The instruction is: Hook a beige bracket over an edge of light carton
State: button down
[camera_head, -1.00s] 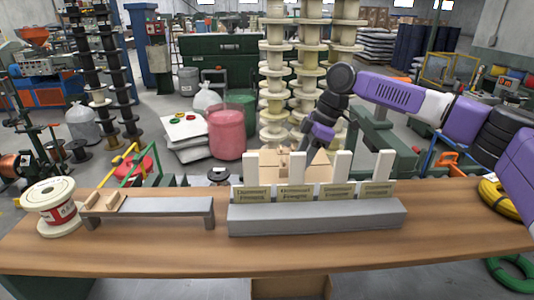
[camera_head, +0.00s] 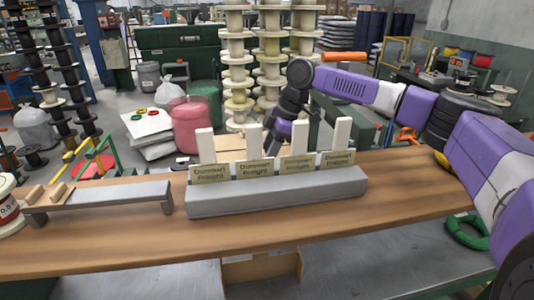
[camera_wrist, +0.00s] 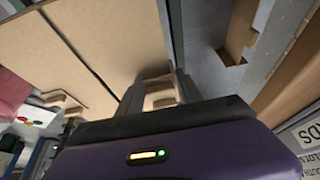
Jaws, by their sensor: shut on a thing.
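A light carton (camera_head: 230,145) stands behind the table, partly hidden by the white posts and name cards. Its flat beige panels fill the upper left of the wrist view (camera_wrist: 100,40). My gripper (camera_wrist: 158,82) is shut on a beige bracket (camera_wrist: 160,97), close beside a panel edge; I cannot tell whether the bracket touches it. In the head view my gripper's fingers are hidden behind the posts. Another beige bracket-like piece (camera_wrist: 63,100) shows at the carton's edge.
A long grey block (camera_head: 275,192) with cards and upright white posts stands on the wooden table (camera_head: 200,237), between me and the carton. A brown carton (camera_head: 260,268) is below the table. A white spool (camera_head: 8,205) sits at far left. The table's front strip is clear.

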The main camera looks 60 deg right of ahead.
notch_tip(320, 180, down, 2)
jog(key=shift+s+a, duration=0.15)
jog(key=c, duration=0.7)
grip_release()
jog(key=v, duration=0.9)
jog(key=shift+w+r+b, duration=0.25)
jog(key=shift+r+b, duration=0.15)
